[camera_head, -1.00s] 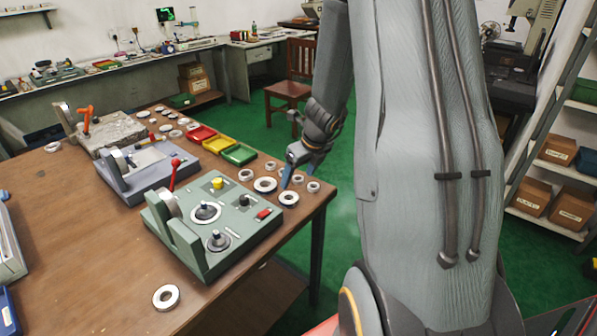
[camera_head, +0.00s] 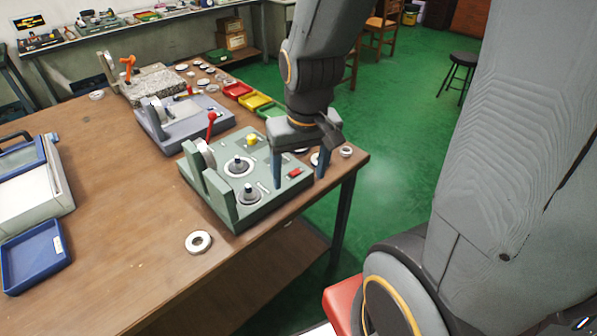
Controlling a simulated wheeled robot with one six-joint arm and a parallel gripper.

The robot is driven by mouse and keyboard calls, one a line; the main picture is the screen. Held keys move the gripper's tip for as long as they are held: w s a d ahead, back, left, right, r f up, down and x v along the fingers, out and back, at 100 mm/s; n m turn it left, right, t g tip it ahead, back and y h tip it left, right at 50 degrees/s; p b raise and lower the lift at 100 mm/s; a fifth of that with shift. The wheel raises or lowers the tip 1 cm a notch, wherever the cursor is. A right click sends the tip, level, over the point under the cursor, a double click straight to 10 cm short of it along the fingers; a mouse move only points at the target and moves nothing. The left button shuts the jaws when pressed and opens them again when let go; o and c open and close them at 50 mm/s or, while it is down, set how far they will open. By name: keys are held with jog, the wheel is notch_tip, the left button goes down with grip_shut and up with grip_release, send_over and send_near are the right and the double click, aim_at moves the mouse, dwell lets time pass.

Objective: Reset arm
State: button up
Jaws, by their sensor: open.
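My gripper (camera_head: 299,180) hangs over the right end of the green fixture (camera_head: 222,222), fingers pointing down. Its two blue-grey fingers are spread wide apart, with nothing seen between them. Whether the fingertips touch the fixture I cannot tell. The fixture has two dark spindles on round plates, a yellow knob, a red button and a red-tipped lever. A lone bearing ring (camera_head: 199,242) lies flat on the table in front of the fixture. More rings (camera_head: 346,152) lie at the table's right corner, partly hidden by my gripper.
On the wooden table (camera_head: 125,262) a grey-blue fixture (camera_head: 182,125) and a stone block (camera_head: 158,86) stand behind. Red (camera_head: 237,90), yellow (camera_head: 254,101) and green trays are at the far edge. A blue tray (camera_head: 38,262) lies left. The table's front middle is clear.

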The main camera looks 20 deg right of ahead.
jog(key=shift+s+a+n, duration=0.2)
jog(key=shift+a+n, duration=0.05)
jog(key=shift+n, duration=0.05)
notch_tip(320, 180, down, 3)
jog(key=shift+w+r+b, duration=0.1)
jog(key=shift+b, duration=1.1)
